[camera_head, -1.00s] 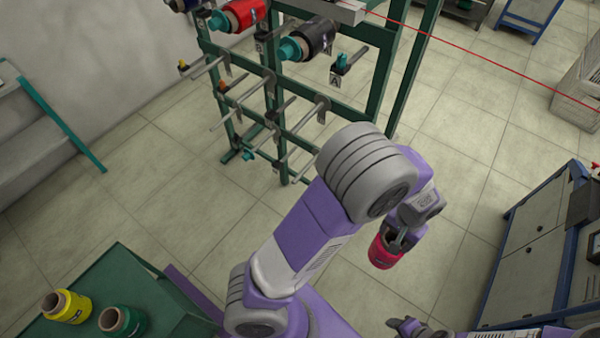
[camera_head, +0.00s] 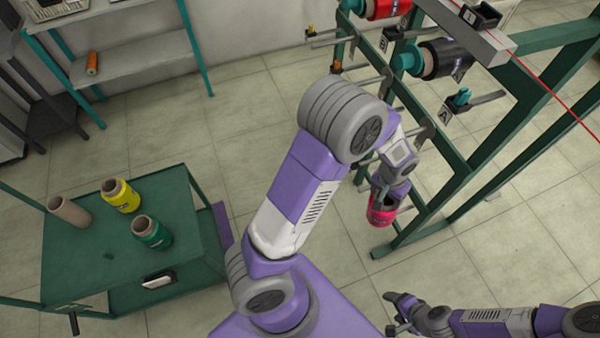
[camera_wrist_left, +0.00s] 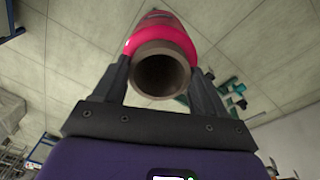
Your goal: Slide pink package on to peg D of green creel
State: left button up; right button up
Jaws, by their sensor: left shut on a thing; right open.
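The pink package (camera_head: 381,216) is held by my left gripper (camera_head: 384,192) in front of the lower part of the green creel (camera_head: 465,180). In the left wrist view the package (camera_wrist_left: 158,24) sits between the two fingers, with the open end of its brown tube (camera_wrist_left: 161,76) facing the camera. The creel carries a red package (camera_head: 385,8) and a black package (camera_head: 445,58) on upper pegs. An "A" label marks a bare peg (camera_head: 488,98). Lower pegs are partly hidden by my left arm, and no D label is readable. My right gripper (camera_head: 394,312) is open and empty.
A shelf (camera_head: 140,62) stands by the wall. A red line crosses the creel's upper right. Floor behind my left arm is clear.

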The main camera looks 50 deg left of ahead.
pick_arm(q)
jog(key=shift+w+a+f+n+t+h+b, duration=0.4)
jog(key=shift+a+f+t+h+b, duration=1.25)
jog(key=shift+a, duration=3.1)
jog(key=shift+w+a+f+n+t+h+b, duration=0.25)
jog(key=shift+a+f+n+t+b, duration=0.55)
jog(key=shift+a+f+t, duration=2.85)
jog(key=s+a+r+t+h+b, duration=0.1)
jog(key=s+a+r+t+b, duration=0.1)
jog(key=s+a+r, duration=0.4)
jog(key=s+a+r+t+h+b, duration=0.1)
jog(key=s+r+t+b, duration=0.2)
jog(key=s, duration=0.5)
jog(key=x, duration=0.6)
jog(key=shift+w+d+b, duration=0.15)
jog(key=shift+w+b, duration=0.15)
jog(key=shift+w, duration=0.05)
jog(key=shift+r, duration=0.1)
jog(key=shift+x, duration=3)
